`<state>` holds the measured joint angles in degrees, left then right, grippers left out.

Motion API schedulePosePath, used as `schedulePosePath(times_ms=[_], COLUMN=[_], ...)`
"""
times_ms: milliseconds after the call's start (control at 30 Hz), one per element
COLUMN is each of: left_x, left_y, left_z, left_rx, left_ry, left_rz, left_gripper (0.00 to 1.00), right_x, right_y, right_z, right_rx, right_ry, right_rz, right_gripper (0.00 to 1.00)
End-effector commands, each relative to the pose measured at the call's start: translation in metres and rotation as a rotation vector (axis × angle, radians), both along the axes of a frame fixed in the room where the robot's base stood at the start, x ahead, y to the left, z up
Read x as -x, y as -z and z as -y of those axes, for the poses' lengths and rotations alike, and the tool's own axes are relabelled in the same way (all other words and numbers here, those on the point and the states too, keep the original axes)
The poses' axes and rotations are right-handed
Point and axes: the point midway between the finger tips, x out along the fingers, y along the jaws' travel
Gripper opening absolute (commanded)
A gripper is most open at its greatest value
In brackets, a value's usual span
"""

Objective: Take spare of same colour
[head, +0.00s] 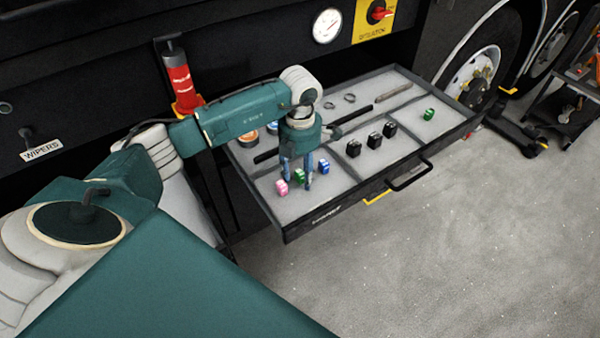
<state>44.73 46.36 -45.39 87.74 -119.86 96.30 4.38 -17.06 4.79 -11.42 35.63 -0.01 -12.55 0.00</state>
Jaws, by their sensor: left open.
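An open drawer (345,215) holds small coloured pieces in compartments. In the front left compartment are a pink piece (282,187), a green piece (299,175) and a blue piece (324,167). Three black pieces (374,140) stand in the middle front compartment. Another green piece (428,114) lies alone in the right compartment. My left gripper (297,181) points down into the front left compartment, open, its fingers on either side of the green piece there. I cannot tell whether they touch it. My right gripper is not in view.
Behind the arm, the drawer holds round copper-coloured items (248,139), two rings (350,98) and a rod (393,92). The drawer has low dividers and a black front handle (410,177). A red cylinder (180,80) stands behind my arm. The floor (430,260) in front is clear.

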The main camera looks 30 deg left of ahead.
Motion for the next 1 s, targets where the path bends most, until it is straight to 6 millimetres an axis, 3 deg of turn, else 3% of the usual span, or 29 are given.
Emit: schedulePosePath(times_ms=[167, 400, 767, 1000], left_x=[0.000, 0.000, -0.001, -0.002], left_y=[0.001, 0.000, -0.001, -0.023], left_z=[0.000, 0.000, 0.000, 0.000], left_rx=[0.000, 0.000, 0.001, 0.000], left_ry=[0.000, 0.000, 0.000, 0.000], left_rz=[0.001, 0.001, 0.002, 0.007], left_gripper=[0.44, 0.04, 0.04, 0.04], right_x=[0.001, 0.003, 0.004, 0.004], right_y=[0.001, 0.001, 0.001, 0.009], right_z=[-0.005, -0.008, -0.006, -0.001], right_rx=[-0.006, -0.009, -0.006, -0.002], right_ry=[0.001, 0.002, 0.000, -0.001], right_rz=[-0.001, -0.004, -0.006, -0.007], right_gripper=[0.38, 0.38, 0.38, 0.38])
